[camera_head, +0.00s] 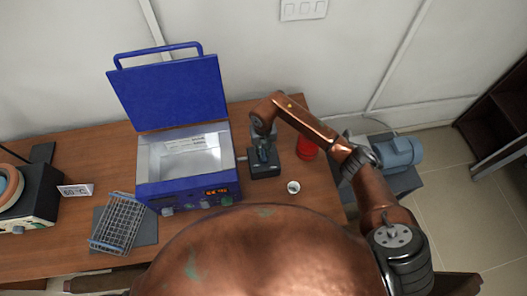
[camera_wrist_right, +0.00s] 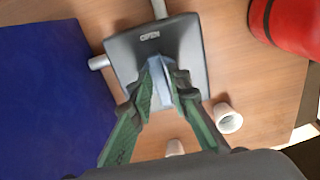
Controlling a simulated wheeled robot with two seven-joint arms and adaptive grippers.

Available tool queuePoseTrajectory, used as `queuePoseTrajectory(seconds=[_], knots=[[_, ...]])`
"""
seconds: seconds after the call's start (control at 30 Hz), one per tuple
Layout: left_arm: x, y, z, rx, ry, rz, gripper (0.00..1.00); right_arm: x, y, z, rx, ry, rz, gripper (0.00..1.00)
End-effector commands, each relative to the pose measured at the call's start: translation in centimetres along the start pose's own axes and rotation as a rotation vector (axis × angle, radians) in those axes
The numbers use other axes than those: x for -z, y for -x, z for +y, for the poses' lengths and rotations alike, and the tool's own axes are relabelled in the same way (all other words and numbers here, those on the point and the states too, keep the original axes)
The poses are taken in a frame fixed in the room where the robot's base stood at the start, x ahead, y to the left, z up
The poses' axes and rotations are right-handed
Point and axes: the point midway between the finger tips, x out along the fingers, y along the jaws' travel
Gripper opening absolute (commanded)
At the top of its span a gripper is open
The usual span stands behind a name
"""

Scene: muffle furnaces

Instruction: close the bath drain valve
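The blue bath (camera_head: 187,188) stands on the table with its lid (camera_head: 170,92) raised and its basin open. The drain valve (camera_head: 266,170), a dark block, stands just right of the bath. In the right wrist view the valve's dark plate (camera_wrist_right: 192,52) reads "OPEN", and a grey pipe stub sticks out on its left. My right gripper (camera_wrist_right: 164,84) is over the valve with its two green fingers close on either side of the pale blue lever (camera_wrist_right: 158,88); they look shut on it. It also shows in the head view (camera_head: 264,140). My left gripper is out of view.
A red container (camera_head: 308,148) and a small white cup (camera_head: 293,187) stand right of the valve. A wire rack (camera_head: 120,222) lies left of the bath, near a temperature sign (camera_head: 75,190). A blue-grey motor unit (camera_head: 397,153) is beyond the table's right edge.

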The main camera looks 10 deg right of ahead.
Motion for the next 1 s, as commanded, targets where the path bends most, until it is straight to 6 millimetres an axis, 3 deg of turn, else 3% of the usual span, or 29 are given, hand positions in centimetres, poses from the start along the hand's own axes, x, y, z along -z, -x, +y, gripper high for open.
queuePoseTrajectory(seconds=[0.2, 0.67, 1.0], knots=[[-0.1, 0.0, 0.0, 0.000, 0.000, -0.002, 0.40, 0.0, 0.0, 0.0, 0.000, 0.000, 0.000, 0.00], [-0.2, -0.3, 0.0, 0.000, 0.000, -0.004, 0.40, 0.0, 0.0, 0.0, 0.001, 0.028, 0.000, 0.00], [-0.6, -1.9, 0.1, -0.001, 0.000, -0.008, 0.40, -0.1, -0.2, -0.1, 0.004, 0.227, 0.000, 0.00]])
